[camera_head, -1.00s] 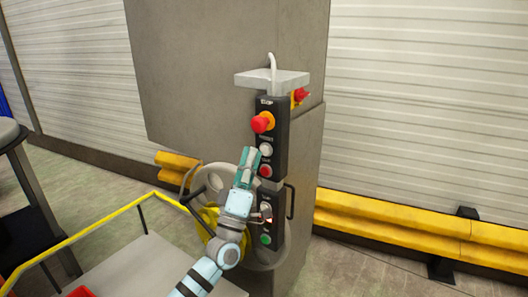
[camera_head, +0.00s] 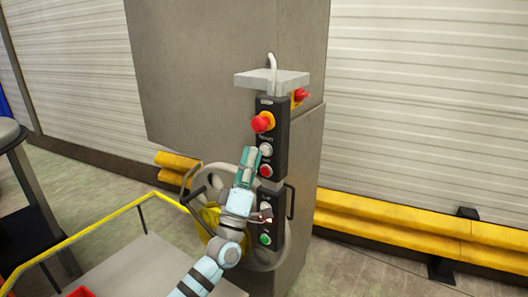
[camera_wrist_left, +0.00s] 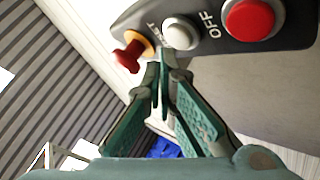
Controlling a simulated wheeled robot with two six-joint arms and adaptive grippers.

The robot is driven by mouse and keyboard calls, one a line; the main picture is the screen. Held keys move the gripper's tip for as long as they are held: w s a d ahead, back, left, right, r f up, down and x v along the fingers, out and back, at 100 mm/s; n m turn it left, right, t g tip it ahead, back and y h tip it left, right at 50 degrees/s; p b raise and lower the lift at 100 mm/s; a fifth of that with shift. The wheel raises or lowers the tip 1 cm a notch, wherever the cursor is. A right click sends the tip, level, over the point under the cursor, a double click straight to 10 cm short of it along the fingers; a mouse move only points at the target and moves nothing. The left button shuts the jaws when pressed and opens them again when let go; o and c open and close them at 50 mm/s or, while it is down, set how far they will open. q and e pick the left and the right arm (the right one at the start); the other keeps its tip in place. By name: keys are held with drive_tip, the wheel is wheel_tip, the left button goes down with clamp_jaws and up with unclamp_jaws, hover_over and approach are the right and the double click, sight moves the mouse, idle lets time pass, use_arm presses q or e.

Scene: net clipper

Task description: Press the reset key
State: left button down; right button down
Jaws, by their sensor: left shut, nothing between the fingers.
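The reset key is the pale round button (camera_head: 265,149) on the upper part of a dark control panel (camera_head: 277,110). In the left wrist view the white key (camera_wrist_left: 180,33) sits between the red mushroom stop button (camera_wrist_left: 132,53) and the red OFF button (camera_wrist_left: 249,18). Its label is partly hidden. My left gripper (camera_head: 250,150) is shut and empty, just left of the key in the head view. In the left wrist view the fingertips (camera_wrist_left: 166,57) are close below the key. I cannot tell whether they touch. My right gripper is not in view.
The stop button (camera_head: 262,122) sits above the key and a red button (camera_head: 265,171) below. A green button (camera_head: 265,239) is lower down. A grey handwheel (camera_head: 212,178) stands behind my left arm. Yellow barriers (camera_head: 395,221) line the wall.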

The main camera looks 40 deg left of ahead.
use_arm(q)
drive_tip(key=shift+w, duration=0.3)
drive_tip(key=shift+w+b, duration=0.4)
drive_tip(key=shift+b, duration=0.1)
idle(0.5)
drive_tip(key=shift+s+p, duration=0.8)
drive_tip(key=shift+s, duration=0.05)
